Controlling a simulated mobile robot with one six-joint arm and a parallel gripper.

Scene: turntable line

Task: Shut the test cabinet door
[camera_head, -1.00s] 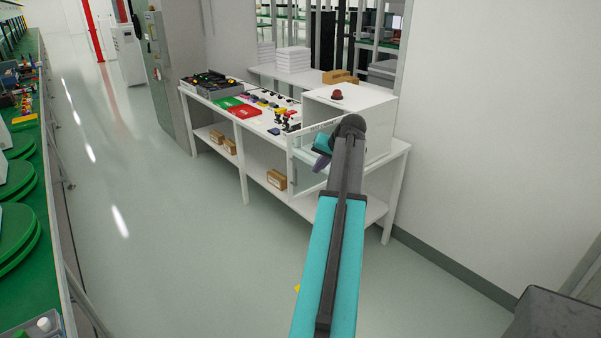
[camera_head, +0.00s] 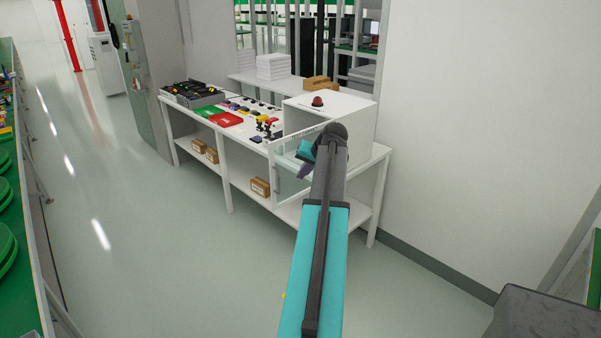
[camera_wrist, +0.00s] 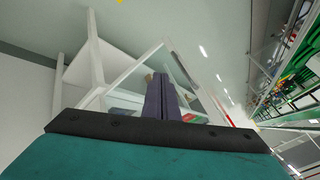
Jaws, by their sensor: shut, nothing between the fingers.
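The test cabinet (camera_head: 358,122) is a white box with a red dome button (camera_head: 317,101) on top, at the right end of a white bench. Its door (camera_head: 275,160), a clear pane in a white frame with a dark handle, stands open toward me. My gripper (camera_head: 304,171) has purple fingers, shut and empty, and overlaps the door pane in the head view. My arm hides part of the door and the cabinet front. In the wrist view the shut fingers (camera_wrist: 160,98) lie close to the white door frame (camera_wrist: 135,66); I cannot tell whether they touch it.
The white bench (camera_head: 376,168) carries a red tray (camera_head: 226,119), a green tray (camera_head: 209,110) and small parts left of the cabinet. Cardboard boxes (camera_head: 260,187) sit on its lower shelf. A wall stands at right. The floor (camera_head: 160,235) before the bench is clear.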

